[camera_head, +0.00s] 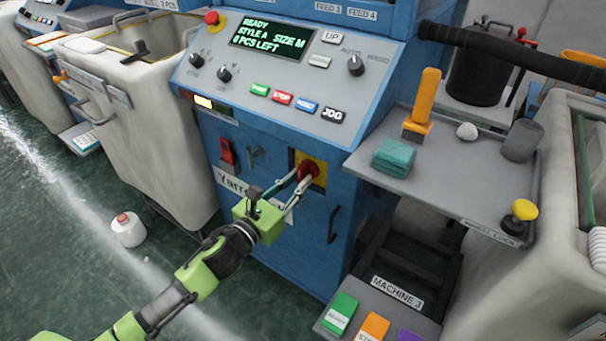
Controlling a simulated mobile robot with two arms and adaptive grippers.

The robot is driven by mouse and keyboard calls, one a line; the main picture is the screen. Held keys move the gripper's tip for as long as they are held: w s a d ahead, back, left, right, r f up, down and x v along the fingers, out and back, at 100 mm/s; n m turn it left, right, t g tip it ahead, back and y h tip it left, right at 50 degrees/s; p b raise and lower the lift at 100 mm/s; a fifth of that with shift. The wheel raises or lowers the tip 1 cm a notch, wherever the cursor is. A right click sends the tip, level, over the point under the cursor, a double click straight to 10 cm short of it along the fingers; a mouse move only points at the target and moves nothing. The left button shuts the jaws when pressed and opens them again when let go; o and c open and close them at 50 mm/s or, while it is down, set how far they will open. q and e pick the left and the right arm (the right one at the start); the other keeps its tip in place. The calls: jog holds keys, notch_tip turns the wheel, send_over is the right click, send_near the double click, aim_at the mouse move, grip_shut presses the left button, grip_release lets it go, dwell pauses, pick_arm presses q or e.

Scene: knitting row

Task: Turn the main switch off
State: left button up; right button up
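The main switch (314,168) is a red rotary knob on a yellow plate, set in the front of the blue machine cabinet below the control panel. My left gripper (303,177) reaches it from the lower left, its two slim fingers converging on the knob. The fingers appear closed on the knob, one on each side, and cover part of it. The exact position of the knob is hard to read. The display (269,38) above is lit and reads READY, STYLE A, SIZE M, 0 PCS LEFT. My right gripper is not in view.
A door handle (333,224) is to the lower right. A grey shelf (450,165) with small objects juts out on the right.

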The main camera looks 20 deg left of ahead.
pick_arm(q)
grip_shut()
jog(key=shift+n, duration=0.3)
jog(key=shift+n+p, duration=0.35)
jog(key=shift+n, duration=0.95)
jog(key=shift+n+p, duration=0.3)
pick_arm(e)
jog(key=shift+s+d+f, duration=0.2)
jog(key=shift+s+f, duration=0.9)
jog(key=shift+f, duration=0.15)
pick_arm(q)
jog(key=shift+n, duration=0.3)
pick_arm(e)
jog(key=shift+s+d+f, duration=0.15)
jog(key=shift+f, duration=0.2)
